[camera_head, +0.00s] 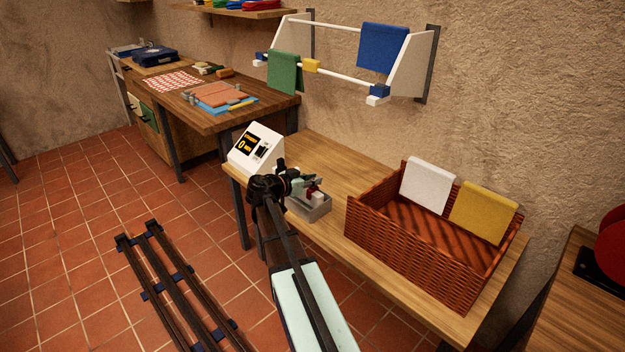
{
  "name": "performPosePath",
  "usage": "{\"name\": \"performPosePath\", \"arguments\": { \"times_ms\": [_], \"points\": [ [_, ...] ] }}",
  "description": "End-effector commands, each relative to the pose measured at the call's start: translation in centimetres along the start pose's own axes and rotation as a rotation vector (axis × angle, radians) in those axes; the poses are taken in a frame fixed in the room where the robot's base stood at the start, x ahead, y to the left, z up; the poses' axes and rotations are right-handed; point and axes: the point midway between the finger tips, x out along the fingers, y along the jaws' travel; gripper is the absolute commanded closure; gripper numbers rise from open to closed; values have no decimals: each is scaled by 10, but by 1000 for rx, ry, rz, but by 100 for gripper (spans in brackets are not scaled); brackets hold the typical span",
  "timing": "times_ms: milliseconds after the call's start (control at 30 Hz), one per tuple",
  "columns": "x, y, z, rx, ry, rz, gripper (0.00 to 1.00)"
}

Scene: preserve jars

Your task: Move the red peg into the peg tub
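A small grey tub (317,213) stands on the wooden table near its front edge, left of the wicker basket. The arm and gripper body hide part of the tub. The fingers are too small and covered to tell whether they are open or shut on the red piece.
A wicker basket (405,257) with white (428,185) and yellow (484,212) cloths fills the table's right. A white display device (256,148) stands at left.

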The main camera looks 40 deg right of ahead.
Motion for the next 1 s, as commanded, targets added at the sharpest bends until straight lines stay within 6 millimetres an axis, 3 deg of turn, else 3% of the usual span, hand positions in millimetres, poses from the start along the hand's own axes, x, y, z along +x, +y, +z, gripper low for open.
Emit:
{"name": "performPosePath", "arguments": {
  "times_ms": [33, 67, 100, 533, 1000],
  "points": [
    [0, 0, 0, 0, 0, 0, 63],
    [0, 0, 0, 0, 0, 0, 52],
    [0, 0, 0, 0, 0, 0, 51],
    [-9, 0, 0, 1, 0, -1, 51],
    [-91, 0, 0, 1, 0, -3, 51]
  ]
}}
